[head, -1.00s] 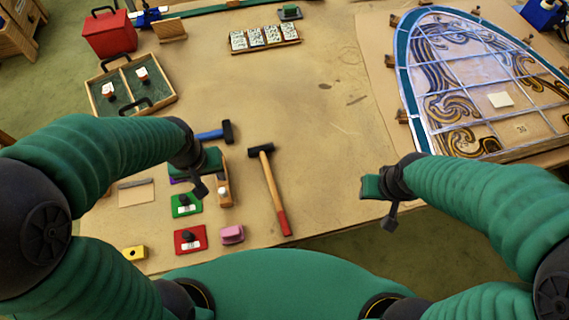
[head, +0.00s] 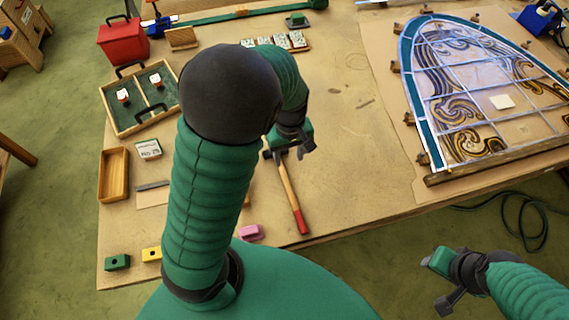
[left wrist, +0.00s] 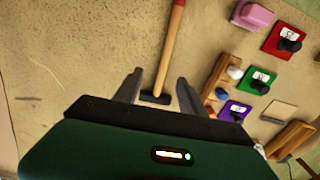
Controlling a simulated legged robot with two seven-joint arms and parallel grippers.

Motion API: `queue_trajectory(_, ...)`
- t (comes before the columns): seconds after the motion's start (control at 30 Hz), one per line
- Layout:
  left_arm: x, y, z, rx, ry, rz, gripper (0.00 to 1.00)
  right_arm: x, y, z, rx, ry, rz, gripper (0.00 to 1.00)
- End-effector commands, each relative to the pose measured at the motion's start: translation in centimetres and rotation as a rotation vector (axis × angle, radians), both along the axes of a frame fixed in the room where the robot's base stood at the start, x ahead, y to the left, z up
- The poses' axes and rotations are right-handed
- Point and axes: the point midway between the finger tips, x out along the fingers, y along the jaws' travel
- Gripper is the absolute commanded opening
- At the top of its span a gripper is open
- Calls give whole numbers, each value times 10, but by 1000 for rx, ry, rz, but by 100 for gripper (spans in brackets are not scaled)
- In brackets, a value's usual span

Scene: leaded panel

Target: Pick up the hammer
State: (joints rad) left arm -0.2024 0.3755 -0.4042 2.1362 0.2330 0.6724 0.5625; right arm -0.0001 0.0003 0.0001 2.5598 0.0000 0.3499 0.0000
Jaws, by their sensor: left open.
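The hammer, with a wooden handle and red grip end (head: 291,192), lies on the table in the head view. Its dark head is partly hidden by my left gripper (head: 288,152). In the left wrist view, the hammer handle (left wrist: 171,45) runs down between the open fingers of my left gripper (left wrist: 158,80), and the dark hammer head (left wrist: 155,97) shows near the finger bases. The fingers stand on either side of the handle with visible gaps.
A pink block (head: 251,232) lies left of the hammer grip. Red (left wrist: 285,40), green (left wrist: 259,80) and purple (left wrist: 235,111) pieces lie beside it in the wrist view. The leaded panel (head: 480,95) is at right. Table right of the hammer is clear.

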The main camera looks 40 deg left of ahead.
Motion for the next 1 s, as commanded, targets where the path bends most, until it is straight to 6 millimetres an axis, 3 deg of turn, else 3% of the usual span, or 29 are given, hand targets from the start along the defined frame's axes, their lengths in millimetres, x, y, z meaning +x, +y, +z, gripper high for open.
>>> queue_trajectory(0.13, -2, 1, -39, 1, 4, 2, 48, 0, 0, -4, 0, 0, 0, 36)
queue_trajectory(0.37, -3, 2, -66, 0, 0, 0, 48, 0, 0, -4, 0, 0, 0, 36)
queue_trajectory(0.6, -9, 4, -107, 0, 1, 0, 48, 0, 0, -4, 0, 0, 0, 36)
queue_trajectory(0.87, -8, 4, -111, 0, -2, -1, 48, 0, 0, -4, 0, 0, 0, 36)
queue_trajectory(1.0, -8, 4, -111, 0, -2, -1, 30, 0, 0, -4, 0, 0, 0, 36)
